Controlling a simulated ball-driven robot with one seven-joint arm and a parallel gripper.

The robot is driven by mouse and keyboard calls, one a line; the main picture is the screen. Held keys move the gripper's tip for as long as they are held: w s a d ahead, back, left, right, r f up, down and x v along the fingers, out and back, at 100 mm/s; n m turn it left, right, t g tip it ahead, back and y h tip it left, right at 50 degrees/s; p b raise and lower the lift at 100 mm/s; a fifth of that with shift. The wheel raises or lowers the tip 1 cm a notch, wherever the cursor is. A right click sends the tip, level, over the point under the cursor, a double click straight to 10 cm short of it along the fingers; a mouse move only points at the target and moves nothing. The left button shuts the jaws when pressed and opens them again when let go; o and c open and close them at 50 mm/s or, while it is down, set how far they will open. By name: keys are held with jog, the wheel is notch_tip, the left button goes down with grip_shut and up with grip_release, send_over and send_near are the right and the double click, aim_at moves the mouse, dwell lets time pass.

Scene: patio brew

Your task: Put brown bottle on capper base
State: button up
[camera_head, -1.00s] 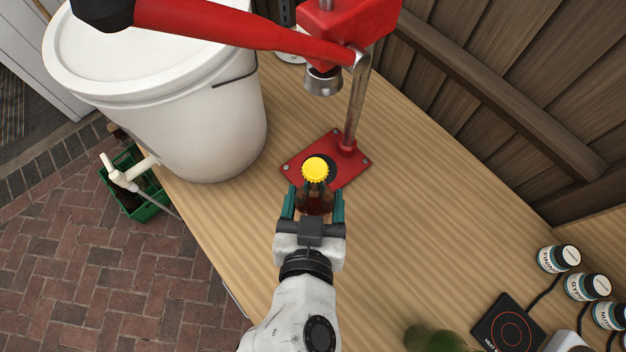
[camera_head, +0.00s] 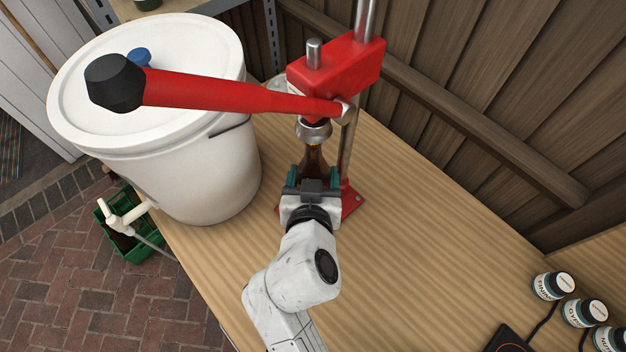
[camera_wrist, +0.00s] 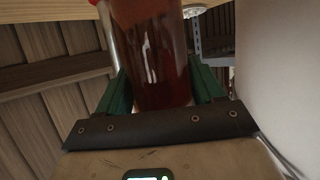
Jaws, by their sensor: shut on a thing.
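The brown bottle (camera_head: 315,158) stands roughly upright under the metal bell of the red capper (camera_head: 340,70). Its top is hidden by the bell, so its cap does not show. My gripper (camera_head: 312,180) is shut on the bottle's body, with a green finger on each side. In the wrist view the brown bottle (camera_wrist: 160,60) fills the space between the fingers. The capper base (camera_head: 352,200) shows as a red corner to the right of my gripper. The gripper hides the bottle's bottom, so I cannot tell whether it touches the base.
The capper's red lever (camera_head: 230,97) reaches left over a white bucket (camera_head: 210,170) with a lid. A wooden fence (camera_head: 500,120) stands behind. Several labelled jars (camera_head: 553,286) and a hot plate (camera_head: 508,340) are at lower right.

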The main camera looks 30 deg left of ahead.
jog(key=shift+f+b, duration=0.95)
jog(key=shift+f, duration=0.7)
jog(key=o, duration=1.5)
jog(key=shift+s+r, duration=0.15)
jog(key=shift+r, duration=0.05)
jog(key=p+v, duration=0.2)
jog(key=v, duration=0.9)
jog(key=shift+s+d+r, duration=0.15)
jog(key=shift+s+d, duration=0.05)
jog(key=shift+s, duration=0.1)
